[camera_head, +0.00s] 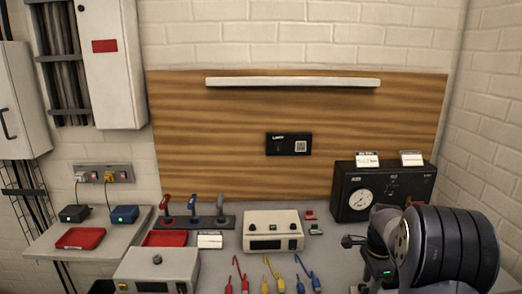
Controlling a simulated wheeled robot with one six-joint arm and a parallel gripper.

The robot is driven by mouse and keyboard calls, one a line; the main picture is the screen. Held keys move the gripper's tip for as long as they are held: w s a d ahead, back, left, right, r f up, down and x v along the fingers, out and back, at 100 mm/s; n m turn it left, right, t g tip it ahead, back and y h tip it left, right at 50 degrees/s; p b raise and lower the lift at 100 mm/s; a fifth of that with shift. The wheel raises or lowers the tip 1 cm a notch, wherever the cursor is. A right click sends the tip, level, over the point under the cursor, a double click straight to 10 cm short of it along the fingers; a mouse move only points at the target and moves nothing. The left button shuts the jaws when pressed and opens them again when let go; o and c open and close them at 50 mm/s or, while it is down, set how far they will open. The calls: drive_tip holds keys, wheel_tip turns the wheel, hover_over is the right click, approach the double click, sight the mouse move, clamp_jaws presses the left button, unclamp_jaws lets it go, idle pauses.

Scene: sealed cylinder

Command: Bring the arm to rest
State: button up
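My arm shows at the lower right as a large dark ribbed joint with a grey link and a small green light, in front of the bench. A small dark end piece, which looks like my gripper (352,241), juts left from it in front of the black gauge box. It is too small and dark to tell whether its fingers are open or shut. I see nothing clearly held in it.
The bench holds a black gauge box (353,203), a cream instrument (273,231), a grey box (155,272), a lever rack (194,221) and several coloured leads. A side shelf (45,243) bears a red tray (80,238). A white bar (292,82) crosses the wooden panel (215,130).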

idle(0.4)
wheel_tip(320, 180, up, 10)
drive_tip(key=b, duration=0.1)
wheel_tip(320, 180, down, 10)
drive_tip(key=shift+f+p, duration=0.15)
drive_tip(key=shift+p, duration=0.4)
drive_tip(key=n, duration=0.4)
drive_tip(key=shift+n, duration=0.4)
drive_tip(key=n, duration=0.4)
drive_tip(key=shift+n, duration=0.4)
